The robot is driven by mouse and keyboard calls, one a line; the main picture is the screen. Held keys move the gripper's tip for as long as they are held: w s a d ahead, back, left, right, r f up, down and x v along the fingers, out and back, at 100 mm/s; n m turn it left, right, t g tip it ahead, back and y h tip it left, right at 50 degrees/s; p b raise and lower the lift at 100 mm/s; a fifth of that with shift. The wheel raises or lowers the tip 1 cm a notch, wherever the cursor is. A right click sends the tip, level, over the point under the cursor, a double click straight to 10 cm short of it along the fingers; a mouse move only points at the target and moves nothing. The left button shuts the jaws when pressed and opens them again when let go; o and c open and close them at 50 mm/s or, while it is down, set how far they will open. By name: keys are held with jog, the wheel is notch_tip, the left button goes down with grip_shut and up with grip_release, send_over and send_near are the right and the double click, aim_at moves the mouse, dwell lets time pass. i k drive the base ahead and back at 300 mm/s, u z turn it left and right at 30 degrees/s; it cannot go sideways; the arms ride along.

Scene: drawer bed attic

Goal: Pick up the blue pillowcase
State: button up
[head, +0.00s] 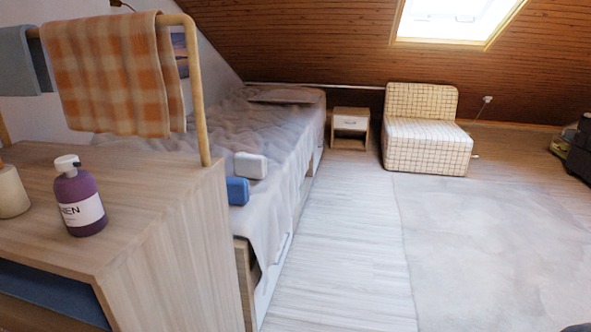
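A small blue bundle (237,190), which looks like the folded blue pillowcase, lies on the near right edge of the bed (215,140). My gripper is not in view.
A wooden cabinet (165,220) stands at the near left, with a purple bottle (80,200) on top and an orange checked cloth (115,75) on its rail. A nightstand (350,128) and checked chair (425,130) stand at the back.

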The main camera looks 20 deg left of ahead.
aim_at(238, 193)
jog(key=u, duration=0.15)
jog(key=i, duration=1.15)
jog(key=u, duration=1.25)
jog(key=i, duration=0.7)
jog(key=u, duration=0.6)
